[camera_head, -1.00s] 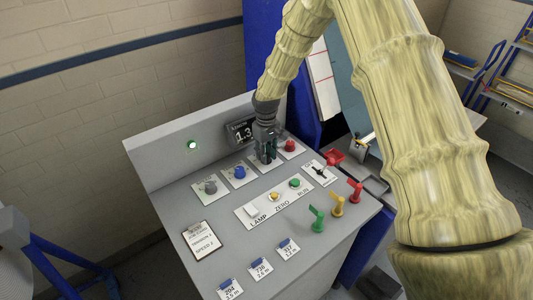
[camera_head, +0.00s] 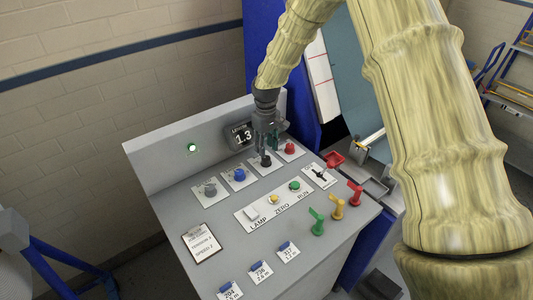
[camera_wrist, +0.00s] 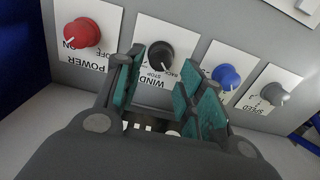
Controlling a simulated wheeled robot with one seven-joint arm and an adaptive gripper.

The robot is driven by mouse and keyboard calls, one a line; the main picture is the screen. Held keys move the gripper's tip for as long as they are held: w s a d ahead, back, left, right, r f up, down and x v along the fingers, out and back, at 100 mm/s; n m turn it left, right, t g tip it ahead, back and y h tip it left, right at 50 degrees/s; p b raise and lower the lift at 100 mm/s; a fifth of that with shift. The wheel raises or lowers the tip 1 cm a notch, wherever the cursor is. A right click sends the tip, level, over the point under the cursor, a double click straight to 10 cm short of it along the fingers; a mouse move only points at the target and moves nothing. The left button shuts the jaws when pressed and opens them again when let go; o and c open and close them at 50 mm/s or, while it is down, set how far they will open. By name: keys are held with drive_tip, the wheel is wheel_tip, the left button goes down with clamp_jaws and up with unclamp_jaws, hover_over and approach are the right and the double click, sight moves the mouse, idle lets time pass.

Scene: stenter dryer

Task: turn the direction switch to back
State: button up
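The black direction knob (camera_head: 265,161) sits on a white plate in the back row of the sloped console. In the wrist view, the black knob (camera_wrist: 159,56) is above a label reading WIND, with STOP and BACK marked around it. I cannot clearly tell which mark its pointer faces. My gripper (camera_head: 266,147) is just above and behind the knob in the head view. In the wrist view, the teal-padded fingers of my gripper (camera_wrist: 157,82) are apart with nothing between them, and the knob shows beyond them.
The red POWER knob (camera_wrist: 82,34) and blue knob (camera_wrist: 226,76) flank the black knob closely. A grey SPEED knob (camera_wrist: 273,94) is farther along. A display (camera_head: 242,135) stands behind. Green, yellow and red levers (camera_head: 338,208) stand at the front right.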

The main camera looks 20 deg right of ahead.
wheel_tip(320, 180, up, 7)
idle(0.3)
